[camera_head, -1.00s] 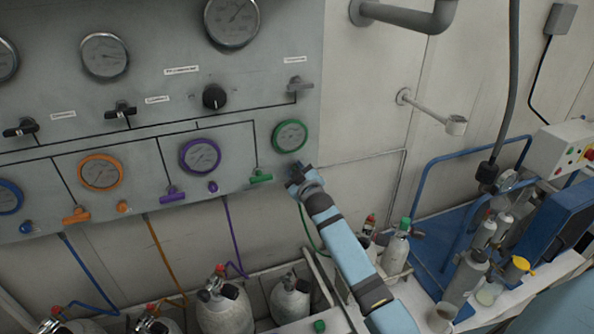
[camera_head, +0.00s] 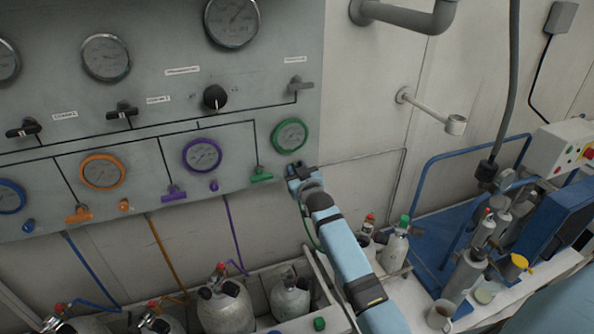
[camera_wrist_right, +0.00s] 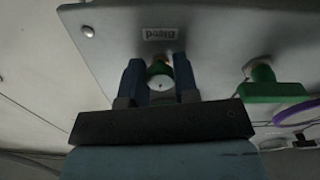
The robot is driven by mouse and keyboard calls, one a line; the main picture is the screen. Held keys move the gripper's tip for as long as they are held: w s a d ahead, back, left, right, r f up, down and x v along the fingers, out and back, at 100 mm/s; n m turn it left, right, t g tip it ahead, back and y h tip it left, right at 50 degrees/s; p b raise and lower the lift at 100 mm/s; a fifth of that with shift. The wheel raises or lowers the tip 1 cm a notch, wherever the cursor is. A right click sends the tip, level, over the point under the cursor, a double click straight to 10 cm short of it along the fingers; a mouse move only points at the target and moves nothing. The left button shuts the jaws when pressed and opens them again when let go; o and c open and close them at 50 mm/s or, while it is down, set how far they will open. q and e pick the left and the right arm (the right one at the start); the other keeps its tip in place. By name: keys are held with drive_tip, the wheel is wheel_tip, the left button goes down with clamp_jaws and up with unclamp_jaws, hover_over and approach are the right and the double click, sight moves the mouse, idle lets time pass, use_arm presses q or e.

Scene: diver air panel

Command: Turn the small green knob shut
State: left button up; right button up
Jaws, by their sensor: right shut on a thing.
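The small green knob (camera_wrist_right: 160,72) shows in the right wrist view between the two blue fingers of my right gripper (camera_wrist_right: 158,80), under a label reading "Bleed". The gripper is shut on it. In the head view my right gripper (camera_head: 299,172) is at the lower right corner of the grey panel (camera_head: 290,60), and it hides the small knob there. A larger green lever handle (camera_head: 261,175) is just left of the gripper; it also shows at the right in the wrist view (camera_wrist_right: 275,90). My left gripper is not in view.
The green-ringed gauge (camera_head: 290,136) is just above my right gripper. Purple (camera_head: 174,193) and orange (camera_head: 78,215) levers lie further left. Several cylinders (camera_head: 224,305) stand below the panel. Bottles (camera_head: 395,246) and a blue frame (camera_head: 430,220) are at the right.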

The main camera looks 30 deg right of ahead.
drive_tip(key=o, duration=0.9)
drive_tip(key=shift+s, duration=0.1)
drive_tip(key=shift+b+v, duration=1.1)
drive_tip(key=shift+v, duration=5.75)
drive_tip(key=shift+a, duration=0.1)
